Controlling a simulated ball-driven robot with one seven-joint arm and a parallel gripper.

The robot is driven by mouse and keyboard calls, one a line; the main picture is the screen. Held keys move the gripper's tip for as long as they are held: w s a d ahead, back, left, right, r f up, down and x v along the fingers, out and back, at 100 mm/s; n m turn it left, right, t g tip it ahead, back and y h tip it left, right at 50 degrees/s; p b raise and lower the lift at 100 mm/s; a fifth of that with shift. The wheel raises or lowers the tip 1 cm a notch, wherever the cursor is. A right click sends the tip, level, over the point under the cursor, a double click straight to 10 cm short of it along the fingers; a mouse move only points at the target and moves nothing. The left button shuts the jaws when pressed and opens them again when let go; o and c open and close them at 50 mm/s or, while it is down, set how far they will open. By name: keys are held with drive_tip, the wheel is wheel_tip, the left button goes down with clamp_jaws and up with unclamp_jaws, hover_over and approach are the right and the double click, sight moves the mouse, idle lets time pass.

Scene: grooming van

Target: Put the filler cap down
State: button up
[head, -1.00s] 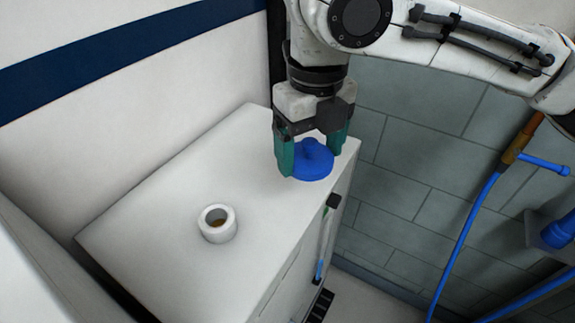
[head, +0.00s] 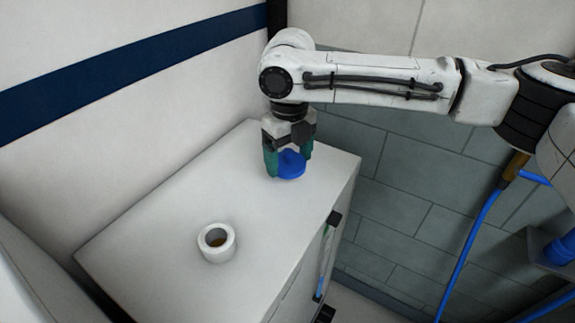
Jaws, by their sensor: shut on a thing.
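The blue filler cap (head: 291,167) is between the green fingers of my gripper (head: 288,160), near the back right part of the white cabinet top (head: 170,230). My gripper points down and is shut on the cap. The cap is level and close above or on the surface; I cannot tell whether it touches. The white filler neck (head: 217,243) stands uncovered on the cabinet top, to the left and nearer, with a brownish inside showing.
A white wall with a dark blue stripe (head: 110,92) borders the cabinet at the back left. A black handle (head: 334,217) is on the cabinet's right side. A blue hose (head: 470,235) hangs at the right. The cabinet top around the neck is clear.

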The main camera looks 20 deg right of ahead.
sight(288, 169)
drive_tip(key=shift+w+f, duration=0.45)
drive_tip(key=shift+f, duration=0.05)
drive_tip(key=shift+f+p, duration=0.45)
drive_tip(key=shift+f, duration=1.2)
drive_tip(key=shift+f, duration=0.15)
drive_tip(key=o, duration=0.9)
wheel_tip(288, 169, up, 12)
drive_tip(key=shift+r+b, duration=0.15)
drive_tip(key=shift+b, duration=0.6)
drive_tip(key=shift+r, duration=0.1)
